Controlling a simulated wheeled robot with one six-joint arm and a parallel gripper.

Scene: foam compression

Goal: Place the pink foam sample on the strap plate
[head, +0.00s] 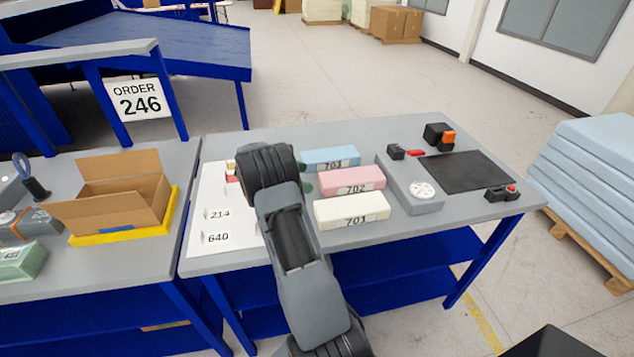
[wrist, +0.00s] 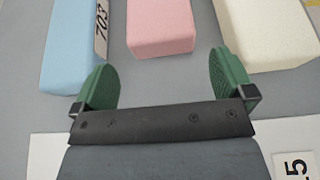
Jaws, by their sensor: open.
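The pink foam sample (head: 350,180), marked 702, lies on the grey table between the blue and cream samples. Its near end shows at the top of the wrist view (wrist: 162,30). My gripper (wrist: 162,75) is open and empty, its two green fingers just short of that end, with the pink sample roughly in line with the gap. In the head view my arm hides most of the gripper, and only bits of green show left of the samples. A grey plate with a round dial (head: 408,185) lies right of the samples; I cannot tell for sure that it is the strap plate.
The blue sample 703 (head: 330,158) and cream sample 701 (head: 352,209) lie close on either side of the pink one. A black mat (head: 468,171) and small black devices stand at the right. A white numbered sheet (head: 205,226) lies left.

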